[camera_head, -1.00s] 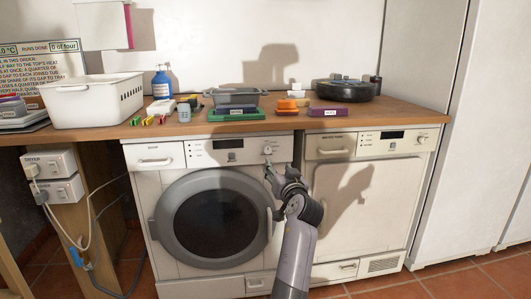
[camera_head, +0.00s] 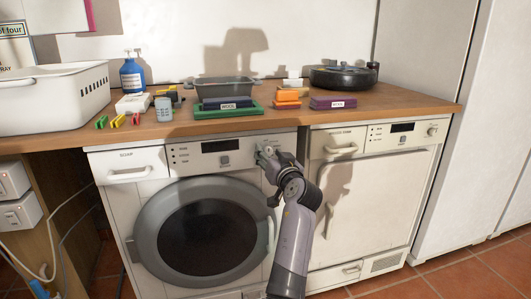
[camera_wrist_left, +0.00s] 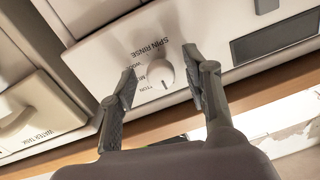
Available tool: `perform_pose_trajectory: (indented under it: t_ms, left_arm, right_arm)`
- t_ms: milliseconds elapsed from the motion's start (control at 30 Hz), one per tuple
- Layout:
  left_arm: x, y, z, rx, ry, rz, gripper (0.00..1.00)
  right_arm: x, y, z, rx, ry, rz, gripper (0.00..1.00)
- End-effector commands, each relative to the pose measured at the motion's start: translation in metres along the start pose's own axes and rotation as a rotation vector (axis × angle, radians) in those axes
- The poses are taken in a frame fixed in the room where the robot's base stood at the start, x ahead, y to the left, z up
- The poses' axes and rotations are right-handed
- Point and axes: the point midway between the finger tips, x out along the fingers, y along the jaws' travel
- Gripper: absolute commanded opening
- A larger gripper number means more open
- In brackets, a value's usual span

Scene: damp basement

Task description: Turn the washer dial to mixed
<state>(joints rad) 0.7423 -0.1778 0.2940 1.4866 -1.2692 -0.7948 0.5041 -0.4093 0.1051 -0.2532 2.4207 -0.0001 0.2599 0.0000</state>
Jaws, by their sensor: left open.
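The washer (camera_head: 215,160) stands under the wooden worktop, its round door shut. Its dial (camera_wrist_left: 160,73) is a pale round knob at the right of its control panel. In the wrist view the words SPIN, RINSE and WOOL show beside the dial, with others partly hidden; its pointer setting cannot be told. My left gripper (camera_wrist_left: 160,64) is open, with one fingertip on each side of the dial; contact cannot be told. In the head view this gripper (camera_head: 268,158) is at the dial and partly covers it. My right gripper is out of view.
A dryer (camera_head: 370,195) with its own knob stands to the right. The worktop (camera_head: 180,128) above holds a white basket (camera_head: 50,103), a blue bottle (camera_head: 132,75), a grey tray (camera_head: 224,90) and a dark round pan (camera_head: 343,78). The floor in front shows little.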

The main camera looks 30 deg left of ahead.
Motion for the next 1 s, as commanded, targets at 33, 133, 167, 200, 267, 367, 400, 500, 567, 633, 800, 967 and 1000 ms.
perform_pose_trajectory:
  t_ms: [33,133,167,200,267,367,400,500,567,633,800,967,1000]
  left_arm:
    - [-0.0003,0.0005,-0.0002,0.0,0.0,0.0,0.45]
    - [-0.0003,0.0003,-0.0003,0.0,0.0,0.0,0.45]
    - [-0.0003,0.0003,-0.0003,0.0,0.0,0.0,0.45]
    - [-0.0002,0.0002,-0.0003,0.0,0.0,0.0,0.45]
    - [-0.0002,0.0002,-0.0003,0.0,0.0,0.0,0.42]
    - [-0.0001,0.0001,-0.0002,0.0,0.0,0.0,0.36]
    - [-0.0001,0.0001,-0.0003,0.0,0.0,0.0,0.33]
    - [-0.0001,0.0,-0.0002,0.0,0.0,0.0,0.27]
    - [-0.0001,0.0,-0.0002,0.0,0.0,0.0,0.23]
    - [-0.0001,0.0,-0.0002,0.0,0.0,0.0,0.18]
    - [0.0,-0.0001,-0.0003,0.0,0.0,0.0,0.07]
    - [0.0,0.0,-0.0002,0.0,0.0,0.0,0.0]
    - [0.0,-0.0001,-0.0003,0.0,0.0,0.0,0.0]
  right_arm:
    - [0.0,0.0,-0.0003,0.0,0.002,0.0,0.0]
    - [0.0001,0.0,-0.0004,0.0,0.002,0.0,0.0]
    - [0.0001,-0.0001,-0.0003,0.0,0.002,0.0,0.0]
    - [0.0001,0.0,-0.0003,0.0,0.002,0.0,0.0]
    - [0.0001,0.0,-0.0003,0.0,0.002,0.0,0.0]
    - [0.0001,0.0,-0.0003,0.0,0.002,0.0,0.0]
    - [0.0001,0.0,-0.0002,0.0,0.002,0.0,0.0]
    - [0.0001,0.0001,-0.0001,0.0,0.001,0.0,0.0]
    - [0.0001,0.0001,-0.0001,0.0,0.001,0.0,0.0]
    - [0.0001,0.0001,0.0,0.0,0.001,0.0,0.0]
    - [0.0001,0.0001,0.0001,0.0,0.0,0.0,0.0]
    - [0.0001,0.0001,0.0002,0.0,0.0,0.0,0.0]
    - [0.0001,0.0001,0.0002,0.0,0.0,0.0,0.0]
